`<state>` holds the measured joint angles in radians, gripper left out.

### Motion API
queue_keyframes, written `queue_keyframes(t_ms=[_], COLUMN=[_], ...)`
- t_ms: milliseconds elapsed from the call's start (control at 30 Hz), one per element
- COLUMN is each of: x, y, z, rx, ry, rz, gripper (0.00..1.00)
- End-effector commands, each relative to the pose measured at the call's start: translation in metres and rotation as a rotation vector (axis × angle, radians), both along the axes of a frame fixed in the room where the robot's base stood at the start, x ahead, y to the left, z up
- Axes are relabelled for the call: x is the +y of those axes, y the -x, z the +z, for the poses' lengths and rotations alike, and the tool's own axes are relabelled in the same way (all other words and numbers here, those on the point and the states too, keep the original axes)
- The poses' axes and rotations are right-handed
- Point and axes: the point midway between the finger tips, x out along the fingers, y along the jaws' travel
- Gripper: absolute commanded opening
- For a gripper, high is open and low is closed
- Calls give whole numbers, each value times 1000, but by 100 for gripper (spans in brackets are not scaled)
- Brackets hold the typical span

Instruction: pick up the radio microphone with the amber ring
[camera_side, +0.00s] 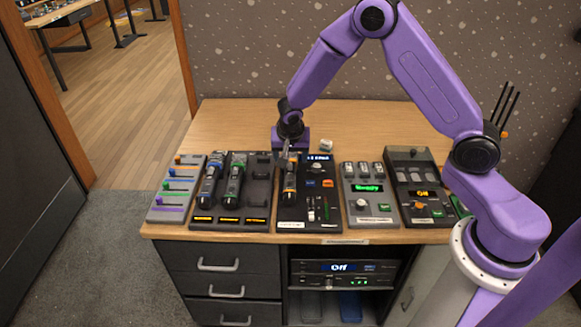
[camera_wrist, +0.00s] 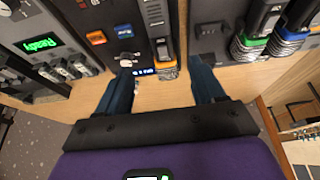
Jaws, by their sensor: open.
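The radio microphone with the amber ring (camera_side: 290,180) is dark and lies lengthwise at the left side of a black control console (camera_side: 293,226). In the wrist view its ringed end (camera_wrist: 166,70) points toward my gripper, between the two fingertips in the picture. My gripper (camera_side: 287,148) is open and empty, at the far end of this microphone. In the wrist view the two blue fingers of my gripper (camera_wrist: 161,68) are spread apart. Contact with the microphone cannot be told.
A charging dock (camera_side: 262,199) left of the console holds a microphone with a blue ring (camera_side: 210,182) and one with a green ring (camera_side: 235,180). A fader panel (camera_side: 164,213) and two more consoles flank them. A small pale block (camera_side: 326,146) lies behind. The desk's back (camera_side: 235,120) is clear.

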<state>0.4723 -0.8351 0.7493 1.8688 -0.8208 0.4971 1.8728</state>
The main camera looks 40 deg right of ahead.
Motion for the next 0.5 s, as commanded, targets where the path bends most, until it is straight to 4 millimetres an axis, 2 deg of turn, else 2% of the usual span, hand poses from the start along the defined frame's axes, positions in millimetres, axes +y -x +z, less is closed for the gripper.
queue_keyframes(t_ms=[200,333,500], x=[-11,-14,-16], y=[-9,-13,-16], z=[-33,-47,-54], rx=[4,2,0], ry=[1,0,0], rz=[-2,-2,0], gripper=[68,68,68])
